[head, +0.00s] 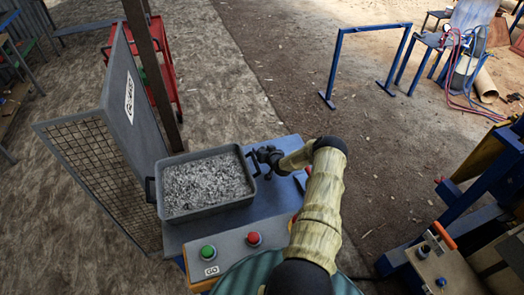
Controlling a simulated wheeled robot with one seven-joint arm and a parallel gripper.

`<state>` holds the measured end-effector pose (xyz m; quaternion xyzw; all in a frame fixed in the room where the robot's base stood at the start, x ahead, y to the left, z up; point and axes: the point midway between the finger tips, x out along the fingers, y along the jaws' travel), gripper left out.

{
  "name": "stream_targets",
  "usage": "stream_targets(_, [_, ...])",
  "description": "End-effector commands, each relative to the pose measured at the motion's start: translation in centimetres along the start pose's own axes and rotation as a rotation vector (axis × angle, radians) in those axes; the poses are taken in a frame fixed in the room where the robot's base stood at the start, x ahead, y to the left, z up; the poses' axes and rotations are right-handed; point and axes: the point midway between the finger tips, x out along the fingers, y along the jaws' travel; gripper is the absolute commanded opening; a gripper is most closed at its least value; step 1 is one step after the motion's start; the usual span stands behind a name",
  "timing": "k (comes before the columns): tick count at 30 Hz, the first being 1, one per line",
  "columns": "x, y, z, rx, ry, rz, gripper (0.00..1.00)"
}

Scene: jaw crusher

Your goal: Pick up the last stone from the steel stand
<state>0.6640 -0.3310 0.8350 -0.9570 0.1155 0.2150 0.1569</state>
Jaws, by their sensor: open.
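My arm reaches forward from the lower right. My gripper (258,163) is open, with its dark fingers at the right rim of a grey metal tray (207,209). I cannot tell whether the fingers touch the rim. The tray is filled with pale grey crushed gravel (205,182). It rests on a blue-grey steel top (278,205). I cannot make out a separate whole stone on that top or between the fingers. My arm hides part of the top's right side. I cannot tell which surface is the steel stand.
A control box with a green button (208,252) and a red button (253,238) is in front of the tray. A grey guard panel with mesh (98,180) stands at left. Blue machinery (470,200) stands at right. Open ground lies beyond, with a blue frame (367,30).

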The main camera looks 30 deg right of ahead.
Motion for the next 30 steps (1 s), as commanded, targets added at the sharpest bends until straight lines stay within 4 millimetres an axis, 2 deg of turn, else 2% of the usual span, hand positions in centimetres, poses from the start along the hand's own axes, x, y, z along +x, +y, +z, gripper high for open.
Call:
stream_targets(16, [0.15,-0.23,0.06,-0.001,-0.001,-0.003,0.66])
stream_targets(17, [0.15,-0.24,0.06,-0.001,-0.001,-0.003,0.62])
stream_targets(24, [0.15,-0.21,0.06,-0.001,-0.001,-0.003,0.15])
stream_targets(30, [0.11,-0.15,0.0,-0.001,0.001,-0.001,0.15])
